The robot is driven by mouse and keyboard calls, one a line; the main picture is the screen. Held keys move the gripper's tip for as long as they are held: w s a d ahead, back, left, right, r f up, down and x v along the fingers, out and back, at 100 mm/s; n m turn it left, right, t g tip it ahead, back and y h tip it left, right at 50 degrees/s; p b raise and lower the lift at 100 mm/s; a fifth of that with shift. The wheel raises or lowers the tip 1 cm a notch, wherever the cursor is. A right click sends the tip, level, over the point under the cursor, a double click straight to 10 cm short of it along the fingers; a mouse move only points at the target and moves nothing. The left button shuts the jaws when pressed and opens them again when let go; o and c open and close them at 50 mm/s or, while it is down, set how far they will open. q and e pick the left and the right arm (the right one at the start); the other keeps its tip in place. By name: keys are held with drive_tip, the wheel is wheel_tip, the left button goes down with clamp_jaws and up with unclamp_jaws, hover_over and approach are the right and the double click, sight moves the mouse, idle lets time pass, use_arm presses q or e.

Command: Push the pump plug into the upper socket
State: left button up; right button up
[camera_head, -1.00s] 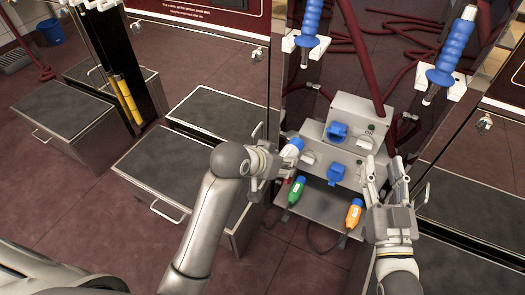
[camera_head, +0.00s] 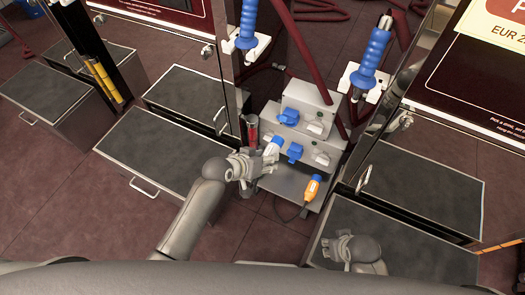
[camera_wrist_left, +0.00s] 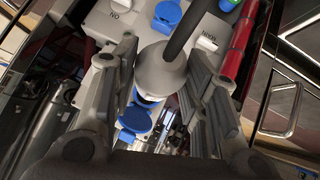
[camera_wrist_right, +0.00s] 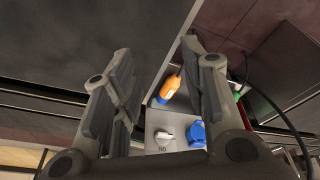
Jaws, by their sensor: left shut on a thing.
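My left gripper (camera_head: 257,163) is shut on the pump plug (camera_head: 272,147), which has a pale body and a blue end. In the left wrist view the plug's grey body (camera_wrist_left: 160,72) sits between the fingers with its dark cable rising. The upper socket (camera_head: 290,117), blue with a flap, is on the upper grey box, above and right of the plug; they look apart. The lower blue socket (camera_head: 295,152) is right of the plug. In the left wrist view a blue socket (camera_wrist_left: 135,122) lies beyond the plug's tip. My right gripper (camera_head: 343,243) is open and empty, low at right.
An orange plug (camera_head: 313,187) lies on the grey shelf below the sockets. Blue-handled nozzles (camera_head: 247,25) (camera_head: 370,52) hang above the boxes. Dark-topped drawer cabinets (camera_head: 150,158) flank the area.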

sight(274, 142)
use_arm(q)
drive_tip(key=shift+w+d+f+b, duration=0.1)
drive_tip(key=shift+w+d+b, duration=0.1)
drive_tip(key=shift+w+b, duration=0.3)
drive_tip(key=shift+w+d+b, duration=0.35)
drive_tip(key=shift+w+b, duration=0.3)
drive_tip(key=shift+w, duration=0.25)
drive_tip(key=shift+w+d+b, duration=0.25)
drive_tip(key=shift+w+b, duration=0.3)
drive_tip(key=shift+w, duration=0.1)
drive_tip(key=shift+w+d+b, duration=0.3)
drive_tip(key=shift+w+b, duration=0.25)
drive_tip(key=shift+w, duration=0.1)
drive_tip(key=shift+w+d, duration=0.1)
drive_tip(key=shift+w, duration=0.1)
drive_tip(key=shift+w+d, duration=0.25)
drive_tip(key=shift+w, duration=0.35)
use_arm(e)
drive_tip(key=w+v, duration=0.2)
drive_tip(key=v, duration=1.1)
drive_tip(key=shift+r+t, duration=0.4)
drive_tip(key=shift+r, duration=0.1)
drive_tip(key=shift+s+d, duration=0.1)
drive_tip(key=shift+d, duration=0.05)
drive_tip(key=shift+r, duration=0.1)
